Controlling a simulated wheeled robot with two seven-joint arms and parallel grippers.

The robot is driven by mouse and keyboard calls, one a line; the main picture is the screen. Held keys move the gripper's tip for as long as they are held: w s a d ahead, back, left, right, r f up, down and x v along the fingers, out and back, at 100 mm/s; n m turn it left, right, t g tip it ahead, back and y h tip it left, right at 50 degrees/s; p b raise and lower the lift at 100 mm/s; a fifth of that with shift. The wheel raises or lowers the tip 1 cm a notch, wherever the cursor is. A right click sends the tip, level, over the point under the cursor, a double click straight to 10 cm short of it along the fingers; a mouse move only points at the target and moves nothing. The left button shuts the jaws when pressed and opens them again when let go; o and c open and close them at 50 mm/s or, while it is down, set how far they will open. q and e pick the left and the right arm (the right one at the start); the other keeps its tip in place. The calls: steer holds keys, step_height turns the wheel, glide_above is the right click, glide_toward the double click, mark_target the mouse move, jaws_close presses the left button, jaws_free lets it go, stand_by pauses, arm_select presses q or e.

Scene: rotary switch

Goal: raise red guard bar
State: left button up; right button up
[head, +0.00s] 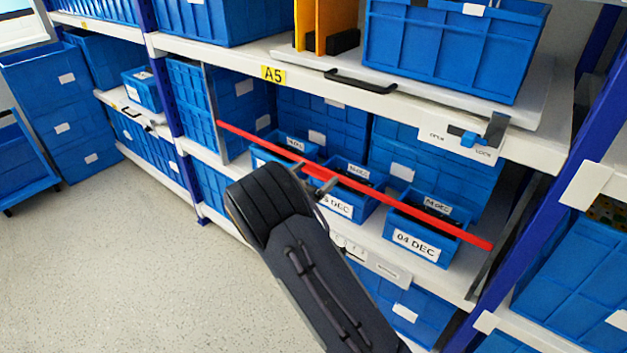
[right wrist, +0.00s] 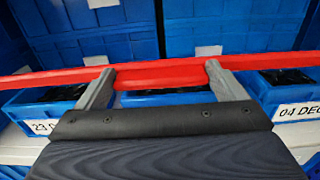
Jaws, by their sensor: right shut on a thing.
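The red guard bar (head: 400,209) runs across the front of a shelf bay in the head view, sloping down to the right, in front of several small blue bins. My right gripper (head: 318,180) is at the bar, left of its middle. In the right wrist view the bar (right wrist: 160,75) passes level between the two grey fingers of my right gripper (right wrist: 160,82), which are shut on it. The dark forearm hides part of the shelf below. My left gripper is not in view.
Small blue bins with date labels, one reading 04 DEC (head: 415,246), stand just behind the bar. An upper shelf edge (head: 330,82) with an A5 label and an OPEN/LOCK switch (head: 467,138) lies above. Grey floor (head: 130,260) is clear at left.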

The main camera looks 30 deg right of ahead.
step_height(320, 180, up, 12)
steer(key=p, duration=0.7)
steer(key=shift+f, duration=0.2)
steer(key=shift+w, duration=0.1)
steer(key=o, duration=1.1)
steer(key=shift+r, duration=0.1)
steer(key=shift+a, duration=0.1)
steer(key=v, duration=0.7)
steer(key=shift+s+a, duration=0.2)
steer(key=shift+a, duration=0.1)
